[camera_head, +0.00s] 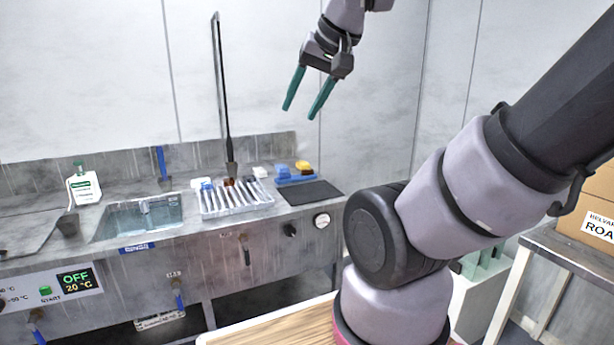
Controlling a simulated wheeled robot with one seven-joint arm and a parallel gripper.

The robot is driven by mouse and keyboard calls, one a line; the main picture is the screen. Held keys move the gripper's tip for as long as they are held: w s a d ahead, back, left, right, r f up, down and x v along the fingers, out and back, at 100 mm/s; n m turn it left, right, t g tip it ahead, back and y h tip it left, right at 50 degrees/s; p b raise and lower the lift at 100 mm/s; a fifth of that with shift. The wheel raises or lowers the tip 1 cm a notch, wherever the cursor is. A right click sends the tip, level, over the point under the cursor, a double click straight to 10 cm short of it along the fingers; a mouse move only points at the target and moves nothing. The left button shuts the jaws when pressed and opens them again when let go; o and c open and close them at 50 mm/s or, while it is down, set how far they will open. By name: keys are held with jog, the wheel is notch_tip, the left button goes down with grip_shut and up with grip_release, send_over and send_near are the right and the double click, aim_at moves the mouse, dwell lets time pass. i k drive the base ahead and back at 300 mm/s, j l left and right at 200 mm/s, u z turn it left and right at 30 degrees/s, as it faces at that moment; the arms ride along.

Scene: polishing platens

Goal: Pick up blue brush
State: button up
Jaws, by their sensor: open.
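My gripper (301,112) hangs in the air at top centre, its two green fingers apart and pointing down, with nothing between them. It is above and in front of the back wall, well clear of the counter. A small blue block-like item (281,170) sits at the back of the counter beside a yellow one (303,167), both on a blue base. An upright blue handle-like piece (161,163) stands behind the sink. I cannot tell which of these blue things is the blue brush.
A white rack (262,204) holds several slim tools left of a dark mat (322,192). A tall dark rod (222,90) rises behind it. A sink (105,228) and a white bottle (84,187) are at left. A cardboard box (590,215) stands at right.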

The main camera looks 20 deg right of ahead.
aim_at(160, 156)
jog(key=i+j, duration=0.7)
jog(key=i, duration=0.15)
jog(key=i+j, duration=0.65)
jog(key=i, duration=0.2)
